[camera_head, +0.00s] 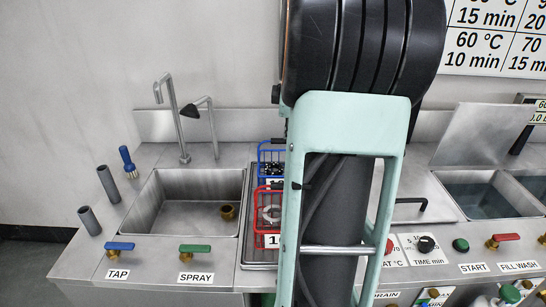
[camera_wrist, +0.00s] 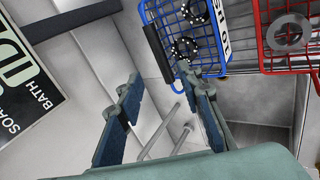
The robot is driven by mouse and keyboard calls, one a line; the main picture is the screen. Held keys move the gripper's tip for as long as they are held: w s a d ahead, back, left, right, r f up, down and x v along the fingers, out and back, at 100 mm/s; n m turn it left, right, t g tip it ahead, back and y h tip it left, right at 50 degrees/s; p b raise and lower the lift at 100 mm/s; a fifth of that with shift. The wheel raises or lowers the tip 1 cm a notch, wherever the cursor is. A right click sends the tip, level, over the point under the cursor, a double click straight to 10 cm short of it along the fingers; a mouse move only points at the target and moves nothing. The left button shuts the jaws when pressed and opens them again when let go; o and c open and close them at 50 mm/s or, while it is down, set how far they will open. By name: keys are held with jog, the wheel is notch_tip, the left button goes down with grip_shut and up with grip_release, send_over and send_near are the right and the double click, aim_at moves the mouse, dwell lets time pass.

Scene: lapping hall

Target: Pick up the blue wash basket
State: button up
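The head view does not show the gripper.
A red basket (camera_head: 268,212) with a grey ring stands just in front of the blue one, and close beside it in the wrist view (camera_wrist: 303,63). A sink (camera_head: 160,205) with tall taps (camera_head: 175,120) lies left. A water tank (camera_head: 480,195) with a raised lid is right.

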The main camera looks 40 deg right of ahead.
jog(key=shift+n, duration=0.6)
jog(key=shift+x, duration=5.6)
jog(key=shift+s+d, duration=0.1)
jog(key=shift+d, duration=0.05)
jog(key=shift+c, duration=0.5)
grip_shut()
jog(key=shift+r, duration=0.15)
